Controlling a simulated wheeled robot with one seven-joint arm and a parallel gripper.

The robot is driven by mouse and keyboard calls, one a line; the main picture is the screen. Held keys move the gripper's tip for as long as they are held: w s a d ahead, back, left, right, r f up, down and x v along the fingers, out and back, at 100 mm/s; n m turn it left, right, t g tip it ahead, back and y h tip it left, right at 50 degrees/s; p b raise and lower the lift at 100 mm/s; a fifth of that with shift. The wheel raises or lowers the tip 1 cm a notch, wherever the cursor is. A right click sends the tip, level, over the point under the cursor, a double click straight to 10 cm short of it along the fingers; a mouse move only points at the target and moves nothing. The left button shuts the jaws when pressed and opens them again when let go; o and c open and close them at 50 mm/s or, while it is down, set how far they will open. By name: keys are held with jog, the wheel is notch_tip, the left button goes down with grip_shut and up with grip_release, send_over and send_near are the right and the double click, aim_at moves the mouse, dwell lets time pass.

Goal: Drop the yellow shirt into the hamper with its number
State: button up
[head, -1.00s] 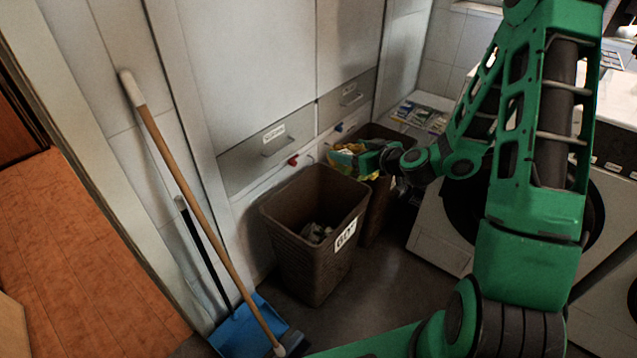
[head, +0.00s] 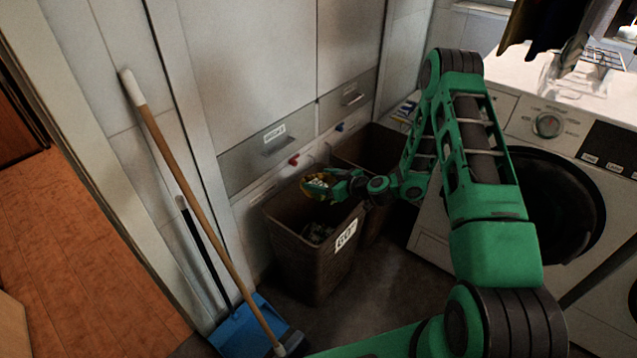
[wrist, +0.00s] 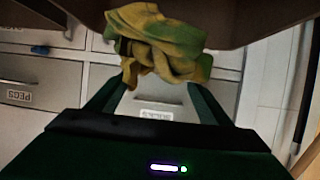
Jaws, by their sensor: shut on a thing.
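The yellow shirt (wrist: 160,38) is a crumpled yellow-green bundle between my gripper's fingers in the wrist view. In the head view the shirt (head: 316,190) shows small at the end of my arm. My gripper (head: 335,186) is shut on it and holds it above the opening of the nearer brown hamper (head: 310,262). That hamper has a white label reading 60° and some pale cloth inside. A second brown hamper (head: 366,150) stands behind it, partly hidden by my arm; its label is out of view.
A wooden-handled broom (head: 195,200) and a blue dustpan (head: 245,325) lean by the wall at left. Labelled drawers (head: 265,155) are behind the hampers. A white washing machine (head: 545,200) stands at right, close to my arm.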

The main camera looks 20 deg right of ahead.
jog(key=shift+a+f, duration=0.1)
jog(key=shift+f, duration=3.15)
jog(key=o, duration=1.7)
jog(key=shift+o, duration=0.2)
jog(key=shift+s, duration=0.1)
jog(key=v, duration=1)
jog(key=shift+d, duration=0.25)
jog(key=shift+s+r, duration=0.1)
jog(key=shift+r, duration=0.05)
jog(key=shift+d, duration=0.1)
